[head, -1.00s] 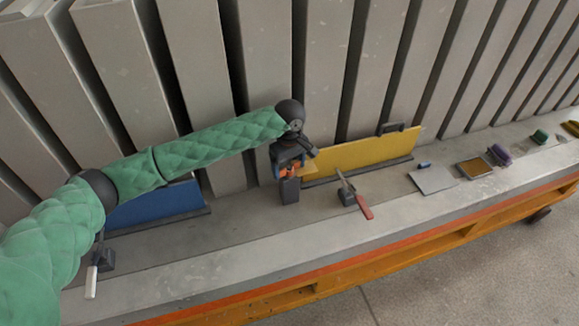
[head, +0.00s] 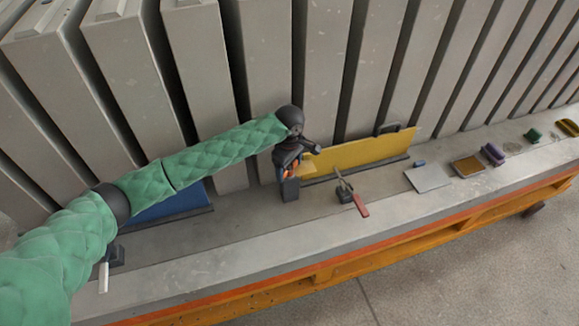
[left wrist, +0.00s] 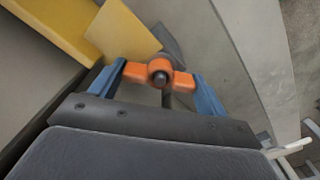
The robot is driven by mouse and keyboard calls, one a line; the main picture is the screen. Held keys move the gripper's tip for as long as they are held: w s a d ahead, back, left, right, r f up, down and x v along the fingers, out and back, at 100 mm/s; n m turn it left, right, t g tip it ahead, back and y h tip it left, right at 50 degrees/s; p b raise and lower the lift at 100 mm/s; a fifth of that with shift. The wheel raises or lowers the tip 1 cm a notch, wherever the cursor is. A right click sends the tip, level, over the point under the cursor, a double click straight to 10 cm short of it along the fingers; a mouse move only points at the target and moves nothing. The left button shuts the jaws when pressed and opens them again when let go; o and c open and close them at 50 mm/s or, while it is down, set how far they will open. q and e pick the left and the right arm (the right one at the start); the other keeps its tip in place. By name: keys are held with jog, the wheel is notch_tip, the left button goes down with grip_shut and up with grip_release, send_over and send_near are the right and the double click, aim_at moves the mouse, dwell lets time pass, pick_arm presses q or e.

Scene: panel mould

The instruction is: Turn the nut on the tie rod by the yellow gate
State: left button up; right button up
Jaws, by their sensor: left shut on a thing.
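The yellow gate (head: 365,151) stands upright along the bed in front of the grey panels; part of it also shows at the upper left of the left wrist view (left wrist: 50,25). The orange winged nut (left wrist: 160,71) sits on the tie rod (left wrist: 160,79), whose dark end shows in the nut's middle. My left gripper (head: 291,170) is at the near left end of the yellow gate. In the left wrist view its two blue fingers are shut on the nut's wings, one on each side. In the head view the gripper mostly hides the nut. My right gripper is not in view.
Flat plates (head: 428,177) and small blocks (head: 493,154) lie farther right. The bed's front strip is clear.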

pick_arm(q)
jog(key=shift+s+r+n+p, duration=0.15)
jog(key=shift+n+p, duration=0.35)
jog(key=shift+p, duration=0.3)
jog(key=shift+f+n, duration=0.35)
jog(key=shift+n, duration=0.15)
jog(key=shift+r+n, duration=0.1)
jog(key=shift+n, duration=0.7)
jog(key=shift+n, duration=1.7)
